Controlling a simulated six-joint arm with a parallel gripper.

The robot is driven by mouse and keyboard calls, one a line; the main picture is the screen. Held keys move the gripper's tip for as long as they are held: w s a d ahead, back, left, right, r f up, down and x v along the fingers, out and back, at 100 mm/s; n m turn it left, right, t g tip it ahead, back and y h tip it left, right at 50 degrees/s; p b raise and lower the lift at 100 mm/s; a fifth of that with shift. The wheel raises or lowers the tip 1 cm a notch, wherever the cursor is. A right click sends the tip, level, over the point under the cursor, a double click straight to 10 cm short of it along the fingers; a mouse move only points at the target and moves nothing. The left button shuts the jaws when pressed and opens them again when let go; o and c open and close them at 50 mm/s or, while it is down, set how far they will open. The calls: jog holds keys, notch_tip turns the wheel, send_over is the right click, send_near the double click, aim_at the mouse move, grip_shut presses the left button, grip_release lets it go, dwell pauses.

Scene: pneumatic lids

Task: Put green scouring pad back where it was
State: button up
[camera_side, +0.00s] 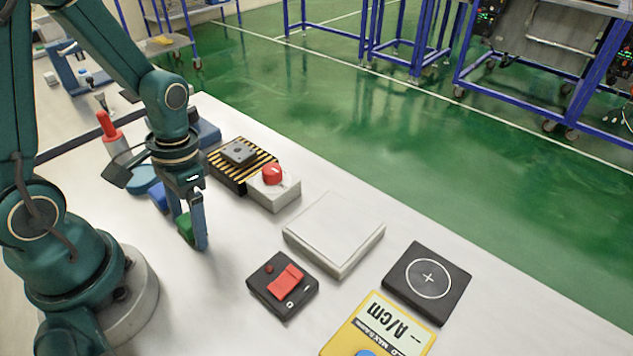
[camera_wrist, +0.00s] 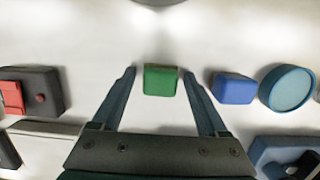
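The green scouring pad (camera_side: 184,228) shows in the side view beside my gripper's finger, at table level and partly hidden by it. In the wrist view the green scouring pad (camera_wrist: 161,80) is a small green block between my two fingertips. My gripper (camera_side: 193,228) points down, low over the white table. In the wrist view my gripper (camera_wrist: 160,76) is open, with a gap on each side of the pad. I see no contact between fingers and pad.
A blue block (camera_wrist: 234,88) and a round teal container (camera_wrist: 287,88) stand right of the pad in the wrist view. In the side view, a red button box (camera_side: 274,188), a pale lidded box (camera_side: 334,232) and a black box with a red switch (camera_side: 283,286) stand to the right.

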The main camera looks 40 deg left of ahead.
dwell(0.3)
notch_tip(320, 180, up, 12)
jog(key=w, duration=0.2)
jog(key=s+d+r+t, duration=0.1)
jog(key=d+r+t, duration=0.2)
jog(key=d+t, duration=0.2)
jog(key=shift+s+d+r+t, duration=0.25)
jog(key=shift+s+d+t, duration=0.1)
jog(key=shift+t, duration=0.85)
jog(key=shift+a, duration=0.1)
dwell(0.4)
